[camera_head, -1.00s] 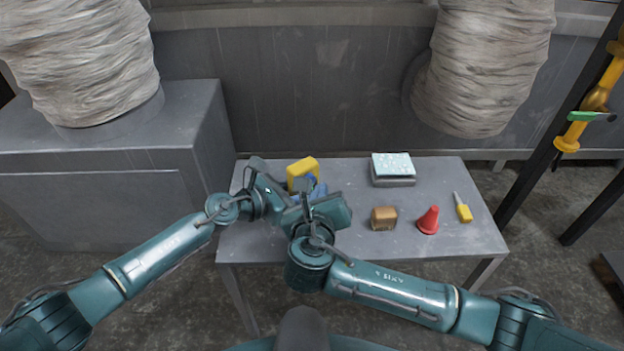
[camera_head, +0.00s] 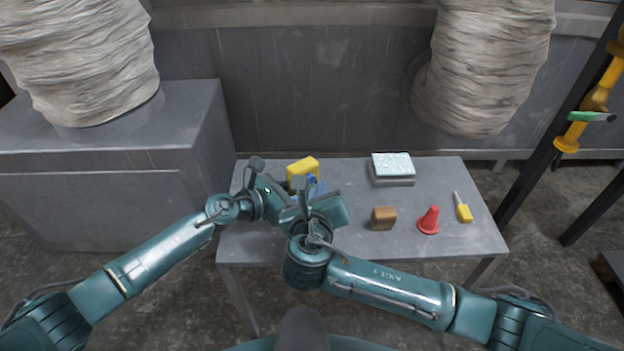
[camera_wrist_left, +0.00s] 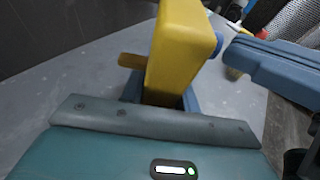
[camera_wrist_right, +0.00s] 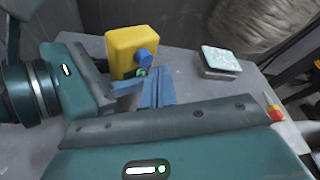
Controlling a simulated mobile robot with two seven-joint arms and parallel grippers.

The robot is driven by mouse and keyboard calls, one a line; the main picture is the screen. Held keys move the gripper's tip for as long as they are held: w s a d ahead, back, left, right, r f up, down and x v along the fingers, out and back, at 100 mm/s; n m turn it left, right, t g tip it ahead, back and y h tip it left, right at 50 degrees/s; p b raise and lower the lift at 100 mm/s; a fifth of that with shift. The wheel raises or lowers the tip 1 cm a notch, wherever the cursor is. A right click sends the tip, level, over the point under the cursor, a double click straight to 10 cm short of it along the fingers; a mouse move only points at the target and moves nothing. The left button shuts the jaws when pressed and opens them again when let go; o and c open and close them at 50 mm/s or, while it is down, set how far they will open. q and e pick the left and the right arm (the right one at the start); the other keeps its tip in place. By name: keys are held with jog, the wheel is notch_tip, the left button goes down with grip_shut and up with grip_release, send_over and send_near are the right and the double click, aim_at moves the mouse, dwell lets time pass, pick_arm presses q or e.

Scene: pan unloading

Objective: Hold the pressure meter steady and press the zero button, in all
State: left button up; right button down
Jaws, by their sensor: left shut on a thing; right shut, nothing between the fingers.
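The pressure meter is a yellow block (camera_head: 302,170) at the back left of the table. It also shows in the right wrist view (camera_wrist_right: 122,45), with a round blue knob (camera_wrist_right: 144,56) and a small green part low on its near face. My left gripper (camera_wrist_left: 160,98) is shut on the meter's lower part. My right gripper (camera_wrist_right: 158,100) is shut and empty, its blue fingers close in front of the meter. In the left wrist view those fingers (camera_wrist_left: 275,65) point at the blue knob side; contact cannot be told. The right hand partly hides the meter's base.
A grey cabinet (camera_head: 100,195) stands left of the table.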

pick_arm(q)
jog(key=shift+f, duration=0.1)
pick_arm(e)
jog(key=shift+w+a, duration=0.45)
jog(key=shift+w, duration=0.1)
dwell(0.7)
dwell(0.3)
jog(key=shift+s+d, duration=0.55)
jog(key=shift+s, duration=0.25)
jog(key=shift+s+d, duration=0.75)
jog(key=shift+s, duration=0.3)
jog(key=shift+s+d, duration=0.7)
jog(key=shift+s, duration=0.3)
pick_arm(q)
jog(key=o, duration=0.8)
jog(key=shift+o, duration=0.2)
